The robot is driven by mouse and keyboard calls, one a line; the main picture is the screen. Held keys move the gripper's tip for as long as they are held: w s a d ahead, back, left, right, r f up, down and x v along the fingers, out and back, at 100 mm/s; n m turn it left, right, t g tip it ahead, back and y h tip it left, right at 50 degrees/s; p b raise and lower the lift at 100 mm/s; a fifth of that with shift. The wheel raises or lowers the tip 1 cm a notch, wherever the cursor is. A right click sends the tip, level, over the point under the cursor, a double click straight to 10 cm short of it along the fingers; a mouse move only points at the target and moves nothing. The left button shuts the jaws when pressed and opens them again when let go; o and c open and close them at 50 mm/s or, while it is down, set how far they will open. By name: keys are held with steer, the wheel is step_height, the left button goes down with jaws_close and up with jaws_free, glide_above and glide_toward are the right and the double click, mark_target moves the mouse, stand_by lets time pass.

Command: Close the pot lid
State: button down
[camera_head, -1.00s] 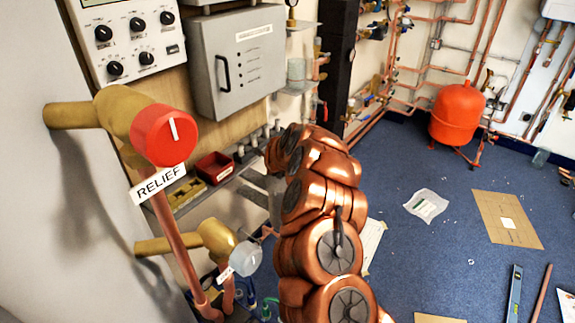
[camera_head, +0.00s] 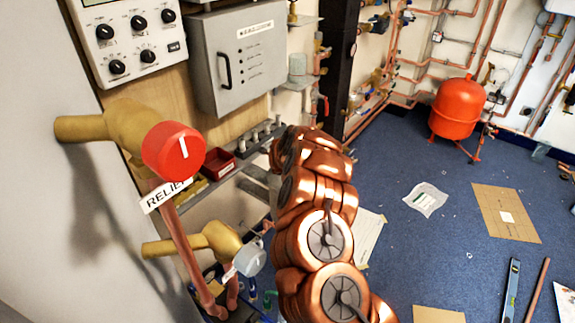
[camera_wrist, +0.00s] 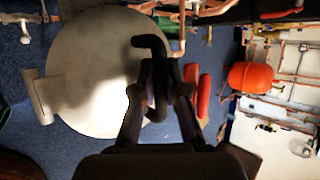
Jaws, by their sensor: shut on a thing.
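The pot lid (camera_wrist: 95,70) shows in the wrist view as a large round pale disc, with a bright patch low on it and a hinge-like barrel (camera_wrist: 47,95) at its left edge. My gripper (camera_wrist: 160,92) is shut on a dark curved handle (camera_wrist: 150,42) in front of the lid's right part. Where the handle joins the lid is hidden by the fingers and shadow. In the head view my copper-coloured arm hides the gripper, and I cannot make out the lid there.
A red relief valve knob (camera_head: 173,150) and a smaller valve with a pale knob (camera_head: 250,259) stand out at the left. A grey cabinet (camera_head: 240,60) hangs on the wall. A red tank (camera_head: 457,108) stands at the back right. Cardboard (camera_head: 506,212) lies on the blue floor.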

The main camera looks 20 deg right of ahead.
steer(key=c, duration=1.2)
jaws_free()
steer(key=shift+s, duration=0.1)
steer(key=shift+s+a+r, duration=0.2)
steer(key=shift+s+r, duration=0.05)
steer(key=shift+r, duration=0.2)
steer(key=shift+v, duration=1.1)
steer(key=shift+s+a+r, duration=0.2)
steer(key=shift+s+r, duration=0.25)
steer(key=shift+s, duration=0.1)
steer(key=shift+v, duration=3.55)
